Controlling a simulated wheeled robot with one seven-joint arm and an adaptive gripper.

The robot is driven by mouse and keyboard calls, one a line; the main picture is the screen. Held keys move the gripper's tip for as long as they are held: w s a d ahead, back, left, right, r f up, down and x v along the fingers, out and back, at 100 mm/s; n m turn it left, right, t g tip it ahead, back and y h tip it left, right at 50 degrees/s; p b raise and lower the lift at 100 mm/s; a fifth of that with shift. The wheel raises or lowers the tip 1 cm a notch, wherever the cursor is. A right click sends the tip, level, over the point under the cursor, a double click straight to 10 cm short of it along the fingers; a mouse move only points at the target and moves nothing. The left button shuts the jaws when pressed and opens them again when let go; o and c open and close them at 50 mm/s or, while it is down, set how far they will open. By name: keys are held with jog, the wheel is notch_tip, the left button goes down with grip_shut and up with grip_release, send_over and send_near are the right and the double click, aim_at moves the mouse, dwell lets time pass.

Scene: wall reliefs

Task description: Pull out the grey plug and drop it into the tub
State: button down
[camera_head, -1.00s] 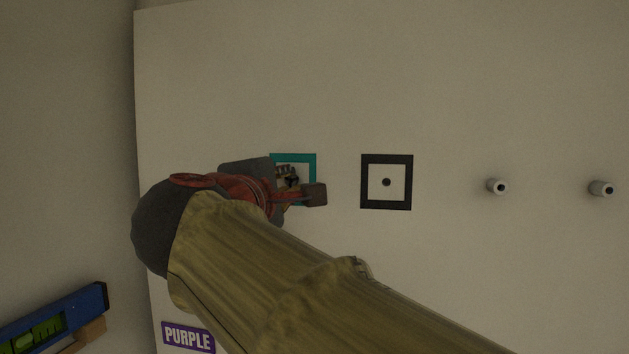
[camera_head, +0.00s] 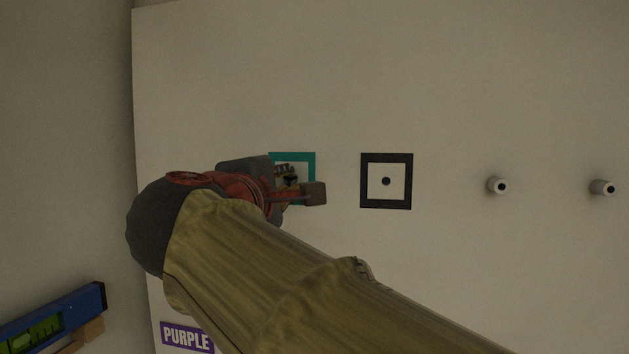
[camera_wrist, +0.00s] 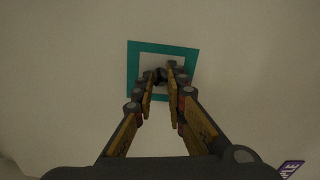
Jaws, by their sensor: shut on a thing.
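A dark grey plug (camera_wrist: 160,76) shows between my fingertips in the wrist view, mostly hidden by them. It is in front of the white middle of a teal square frame (camera_wrist: 191,62) on the wall panel. I cannot tell whether the plug is still seated in the panel. My gripper (camera_wrist: 160,73) is shut on it. In the head view my gripper (camera_head: 290,181) covers much of the teal frame (camera_head: 312,166), and the plug cannot be made out. The tub is not in view.
A black square frame (camera_head: 409,180) with a dark round spot in its white middle is right of the teal one. Two pale pegs (camera_head: 497,186) (camera_head: 602,188) stick out further right. A purple label (camera_head: 186,338) and a blue level (camera_head: 60,308) are at lower left.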

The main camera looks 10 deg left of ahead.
jog(key=shift+s+a+f, duration=0.1)
jog(key=shift+f, duration=0.1)
jog(key=shift+s, duration=0.45)
jog(key=shift+s+a+r+b, duration=0.15)
jog(key=shift+s+b, duration=0.3)
jog(key=shift+s, duration=0.55)
jog(key=s+b, duration=0.1)
jog(key=s, duration=0.3)
dwell(0.7)
